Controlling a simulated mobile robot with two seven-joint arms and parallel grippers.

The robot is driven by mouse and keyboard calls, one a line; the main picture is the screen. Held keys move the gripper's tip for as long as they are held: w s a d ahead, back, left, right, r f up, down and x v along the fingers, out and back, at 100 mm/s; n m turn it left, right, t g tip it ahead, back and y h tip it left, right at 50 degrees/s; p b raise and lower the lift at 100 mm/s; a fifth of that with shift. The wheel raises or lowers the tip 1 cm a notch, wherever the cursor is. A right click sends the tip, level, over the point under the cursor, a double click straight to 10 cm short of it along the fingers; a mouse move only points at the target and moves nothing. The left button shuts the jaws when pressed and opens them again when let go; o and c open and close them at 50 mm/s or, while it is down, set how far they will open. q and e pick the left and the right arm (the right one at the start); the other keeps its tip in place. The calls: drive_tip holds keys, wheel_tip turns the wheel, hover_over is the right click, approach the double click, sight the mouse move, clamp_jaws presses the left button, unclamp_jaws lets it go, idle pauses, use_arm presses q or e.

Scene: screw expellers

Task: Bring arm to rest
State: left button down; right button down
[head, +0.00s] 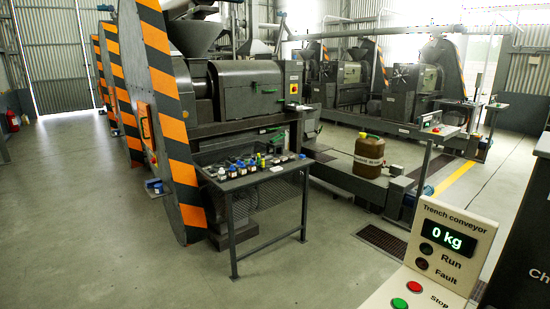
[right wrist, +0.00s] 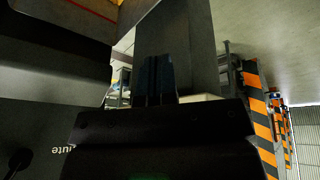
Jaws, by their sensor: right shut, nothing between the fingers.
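My right gripper (right wrist: 156,80) shows in the right wrist view as two dark fingers side by side, shut with nothing between them. It is seen against a grey upright surface, and I cannot tell the distance between them. Neither of my arms nor grippers shows in the head view. My left gripper is not in any view.
A trench conveyor panel (head: 453,232) reading 0 kg stands close at the lower right. A dark table (head: 258,177) with several small bottles stands mid-room before a striped machine guard (head: 170,105). A brown jerrycan (head: 368,156) stands right of it. The left floor is open.

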drive_tip(key=w+f+t, duration=0.6)
drive_tip(key=f+t, duration=0.1)
drive_tip(key=f, duration=0.2)
drive_tip(key=shift+w+f+n+y, duration=0.2)
drive_tip(key=shift+w+n+y, duration=0.15)
drive_tip(key=shift+n+y, duration=0.05)
idle(0.5)
